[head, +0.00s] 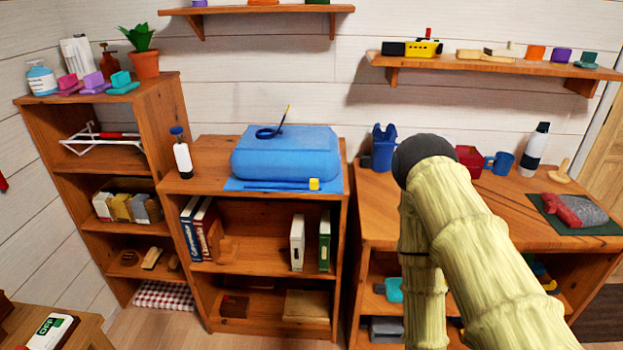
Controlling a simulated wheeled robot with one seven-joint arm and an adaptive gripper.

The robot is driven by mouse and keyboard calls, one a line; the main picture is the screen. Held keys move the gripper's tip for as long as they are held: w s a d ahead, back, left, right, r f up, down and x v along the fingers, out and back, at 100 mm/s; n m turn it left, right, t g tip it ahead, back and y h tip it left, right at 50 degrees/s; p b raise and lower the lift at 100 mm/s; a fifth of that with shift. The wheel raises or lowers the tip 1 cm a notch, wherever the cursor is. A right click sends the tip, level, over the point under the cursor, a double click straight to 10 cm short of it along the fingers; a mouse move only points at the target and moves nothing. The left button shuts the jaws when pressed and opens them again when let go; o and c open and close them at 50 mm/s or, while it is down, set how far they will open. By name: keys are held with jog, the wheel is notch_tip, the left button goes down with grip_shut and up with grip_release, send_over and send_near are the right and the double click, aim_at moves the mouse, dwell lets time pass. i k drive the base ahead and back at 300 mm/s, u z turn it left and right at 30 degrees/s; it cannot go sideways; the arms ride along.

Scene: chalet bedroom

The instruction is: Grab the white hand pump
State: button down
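A small white cylinder with a dark blue knob on top (182,158) stands upright on the left end of the middle cabinet's top; it looks like the white hand pump. A white and blue bottle with a pump-like top (41,80) stands on the tall left shelf. My arm rises at the right of the head view and bends at a dark joint, well to the right of the white cylinder. My gripper does not show, so I cannot see its fingers or whether it holds anything.
A blue case (285,155) sits right of the white cylinder on the middle cabinet (215,183). The tall left shelf (165,100) rises close on the left. A right-hand desk (520,230) carries a blue mug (500,163) and a white bottle (534,150).

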aim_at(182, 153)
jog(key=z, duration=0.05)
jog(key=k, duration=0.4)
jog(key=u, duration=0.8)
jog(key=i, duration=1)
jog(key=u, duration=0.25)
